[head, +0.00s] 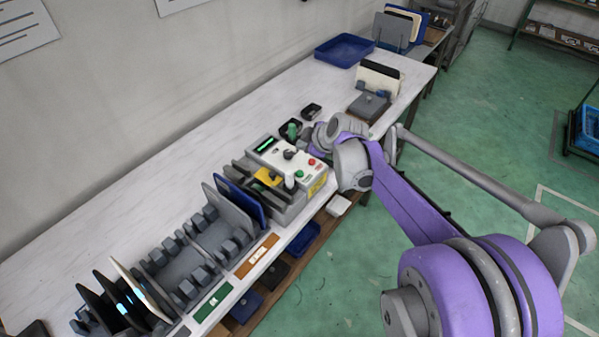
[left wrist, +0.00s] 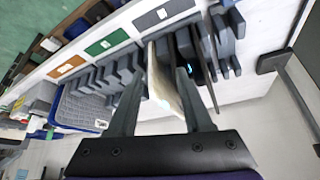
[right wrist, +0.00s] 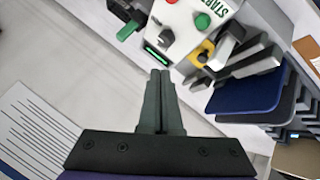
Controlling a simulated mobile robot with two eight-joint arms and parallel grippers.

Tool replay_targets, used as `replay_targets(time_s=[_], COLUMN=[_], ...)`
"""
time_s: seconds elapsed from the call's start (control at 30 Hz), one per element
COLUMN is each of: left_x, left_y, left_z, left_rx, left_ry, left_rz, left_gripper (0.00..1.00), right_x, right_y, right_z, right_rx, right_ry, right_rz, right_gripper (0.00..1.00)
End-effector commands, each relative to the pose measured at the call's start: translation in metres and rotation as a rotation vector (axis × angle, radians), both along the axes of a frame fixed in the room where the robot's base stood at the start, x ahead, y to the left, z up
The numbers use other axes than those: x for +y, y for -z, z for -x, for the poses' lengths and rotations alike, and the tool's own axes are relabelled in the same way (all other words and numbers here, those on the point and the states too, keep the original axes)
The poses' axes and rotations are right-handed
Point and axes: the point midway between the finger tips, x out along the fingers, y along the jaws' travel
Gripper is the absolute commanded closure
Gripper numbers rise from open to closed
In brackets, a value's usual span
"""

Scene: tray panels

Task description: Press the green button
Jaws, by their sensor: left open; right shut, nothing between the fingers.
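The green button (head: 299,173) is on the top of a white control box (head: 268,156) with a yellow side, on the table. It also shows in the right wrist view (right wrist: 202,21), beside its START label. My right gripper (right wrist: 160,75) is shut and empty. In that view its tips appear below the box's green display, apart from the green button. In the head view my right wrist is at the box's far side and the fingertips are hard to make out. My left gripper (left wrist: 158,73) is open, with a pale panel (left wrist: 162,80) between its fingers in the picture; contact is unclear.
A red button (head: 311,162) and a dark knob (right wrist: 165,38) share the box top. A yellow part (head: 268,177) and upright panels (head: 240,197) stand beside the box. A dark tray (right wrist: 128,28) with a green piece is close by.

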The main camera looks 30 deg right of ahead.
Motion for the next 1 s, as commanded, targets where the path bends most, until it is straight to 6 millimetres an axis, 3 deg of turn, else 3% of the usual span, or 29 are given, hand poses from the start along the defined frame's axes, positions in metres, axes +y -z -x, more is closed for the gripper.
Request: replay_targets(time_s=[0.57,1.0], left_x=[0.000,0.000], left_y=[0.007,0.055], left_z=[0.003,0.020], left_rx=[0.005,0.037], left_ry=[0.000,0.000], left_rz=[0.000,0.000], left_gripper=[0.50,0.50], right_x=[-0.002,-0.002], right_y=[0.008,0.064], right_z=[-0.001,-0.001], right_rx=[-0.002,-0.001], right_ry=[-0.007,-0.006], right_rz=[0.007,0.008], right_gripper=[1.00,1.00])
